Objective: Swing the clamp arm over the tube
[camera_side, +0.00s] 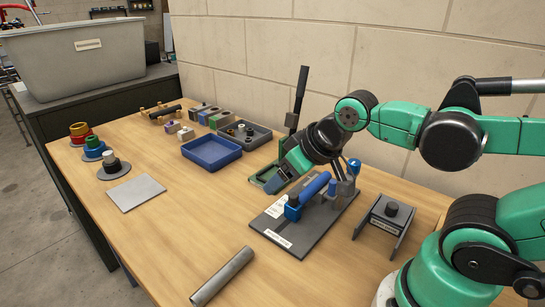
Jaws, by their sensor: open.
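A dark grey fixture plate (318,228) with white labels lies on the table. I cannot tell for sure which piece is the clamp arm. A loose grey tube (222,277) lies on the table in front of the plate.
A green-based tool with a tall black lever (299,90) stands behind my gripper. A labelled bracket with a black knob (388,218) stands right of the plate. A blue tray (211,153), small bins and a flat grey plate (136,193) lie left. The front-left table is clear.

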